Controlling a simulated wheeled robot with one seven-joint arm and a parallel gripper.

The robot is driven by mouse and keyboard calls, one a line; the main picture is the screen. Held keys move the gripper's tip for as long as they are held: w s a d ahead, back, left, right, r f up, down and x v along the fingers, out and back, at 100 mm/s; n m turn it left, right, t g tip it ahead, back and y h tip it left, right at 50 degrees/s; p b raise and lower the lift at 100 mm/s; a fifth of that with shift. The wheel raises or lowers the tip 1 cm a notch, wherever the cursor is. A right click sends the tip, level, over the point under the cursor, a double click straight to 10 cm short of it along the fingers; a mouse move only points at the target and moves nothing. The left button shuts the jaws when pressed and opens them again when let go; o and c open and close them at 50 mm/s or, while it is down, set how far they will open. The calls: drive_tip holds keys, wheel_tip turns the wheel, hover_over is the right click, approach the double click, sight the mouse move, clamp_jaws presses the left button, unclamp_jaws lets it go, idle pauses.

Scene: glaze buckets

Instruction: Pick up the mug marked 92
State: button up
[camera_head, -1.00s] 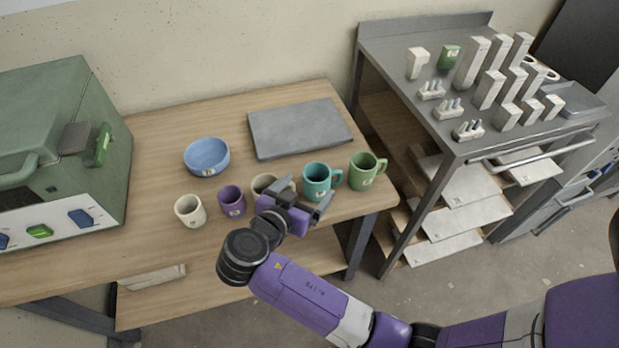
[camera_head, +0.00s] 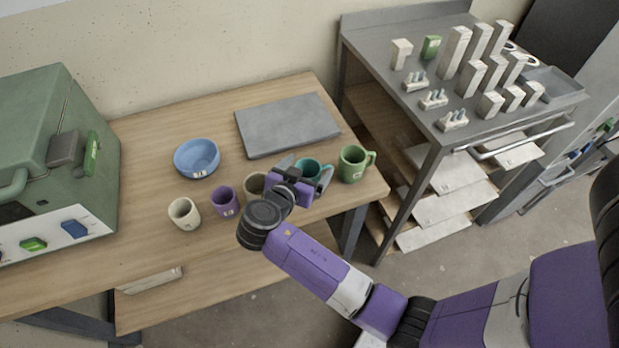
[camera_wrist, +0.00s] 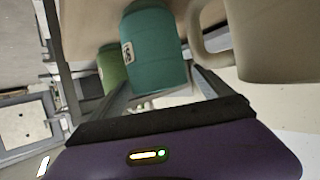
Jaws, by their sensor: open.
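A row of labelled mugs stands on the wooden table: cream (camera_head: 184,213), purple (camera_head: 224,203), beige (camera_head: 254,185), teal (camera_head: 313,168) and green (camera_head: 354,164). I cannot read 92 on any label. My gripper (camera_head: 307,172) is open at the teal mug and partly hides it and the beige mug. In the wrist view, the teal mug (camera_wrist: 155,50) stands ahead between my open fingers (camera_wrist: 158,85), its small white label turned to the left. The beige mug (camera_wrist: 275,40) is close at the right, its handle towards the teal one. The green mug (camera_wrist: 110,68) is behind at the left.
A blue bowl (camera_head: 197,157) and a grey slab (camera_head: 287,125) lie behind the mugs. A green kiln-like box (camera_head: 50,150) stands at the left. A metal rack (camera_head: 400,100) with blocks on top stands at the right. The table's front edge is below my gripper.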

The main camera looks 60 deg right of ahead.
clamp_jaws()
idle(0.3)
drive_tip(key=shift+r, duration=0.1)
